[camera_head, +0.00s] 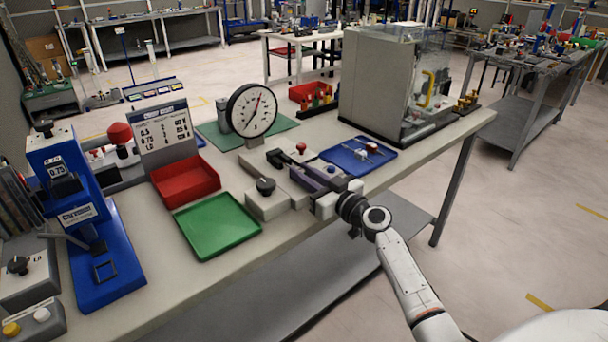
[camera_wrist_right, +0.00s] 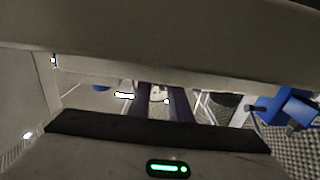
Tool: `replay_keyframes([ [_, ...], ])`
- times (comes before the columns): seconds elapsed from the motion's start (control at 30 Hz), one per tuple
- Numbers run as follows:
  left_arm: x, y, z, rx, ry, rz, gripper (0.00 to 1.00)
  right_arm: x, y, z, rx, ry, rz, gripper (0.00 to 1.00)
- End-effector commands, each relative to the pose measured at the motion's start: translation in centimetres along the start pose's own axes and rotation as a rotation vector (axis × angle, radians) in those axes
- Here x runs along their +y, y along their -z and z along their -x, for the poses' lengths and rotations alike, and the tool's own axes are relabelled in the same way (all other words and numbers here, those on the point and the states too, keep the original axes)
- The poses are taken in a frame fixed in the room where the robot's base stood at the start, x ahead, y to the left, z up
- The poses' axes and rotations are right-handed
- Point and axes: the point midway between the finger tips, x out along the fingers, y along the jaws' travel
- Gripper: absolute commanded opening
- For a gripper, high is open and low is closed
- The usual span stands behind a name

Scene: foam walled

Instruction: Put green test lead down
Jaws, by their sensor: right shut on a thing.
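My right gripper (camera_head: 300,166) reaches in over the bench from the lower right, its dark fingers low at a small grey fixture (camera_head: 265,203) with black and red knobs. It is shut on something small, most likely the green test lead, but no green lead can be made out. In the right wrist view the two dark purple fingers (camera_wrist_right: 160,98) run forward, with a small pale spot between their tips. A green tray (camera_head: 218,225) lies left of the fixture, and a blue tray (camera_head: 374,166) with small items lies to its right. My left gripper is not in view.
A round dial gauge (camera_head: 252,110) stands behind the fixture on a green mat (camera_head: 213,137). A red bin (camera_head: 185,182) and a blue press-like device (camera_head: 103,240) stand at left. A grey machine (camera_head: 370,85) with a clear enclosure blocks the back right. The bench's front edge is bare.

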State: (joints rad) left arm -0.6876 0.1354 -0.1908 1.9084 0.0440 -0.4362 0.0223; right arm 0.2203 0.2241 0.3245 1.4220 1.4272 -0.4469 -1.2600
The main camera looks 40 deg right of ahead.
Motion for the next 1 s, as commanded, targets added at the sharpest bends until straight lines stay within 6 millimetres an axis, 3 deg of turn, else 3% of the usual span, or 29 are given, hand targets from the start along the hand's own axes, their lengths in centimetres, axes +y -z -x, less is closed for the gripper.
replay_keyframes([
  [0.03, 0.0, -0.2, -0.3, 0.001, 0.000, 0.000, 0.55, 0.0, -0.3, 0.0, 0.000, 0.000, 0.001, 0.00],
  [0.07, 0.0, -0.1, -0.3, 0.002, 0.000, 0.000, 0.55, 0.0, -0.3, 0.0, 0.000, 0.000, 0.001, 0.20],
  [0.17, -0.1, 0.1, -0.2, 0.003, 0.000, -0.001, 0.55, 0.0, -0.2, 0.0, 0.000, 0.000, 0.000, 0.36],
  [0.63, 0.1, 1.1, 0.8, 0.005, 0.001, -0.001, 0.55, 0.0, 0.2, 0.0, -0.001, -0.001, -0.004, 0.37],
  [1.0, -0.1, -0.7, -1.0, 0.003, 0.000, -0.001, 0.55, -0.6, -0.7, 7.0, -0.003, 0.000, 0.004, 0.37],
])
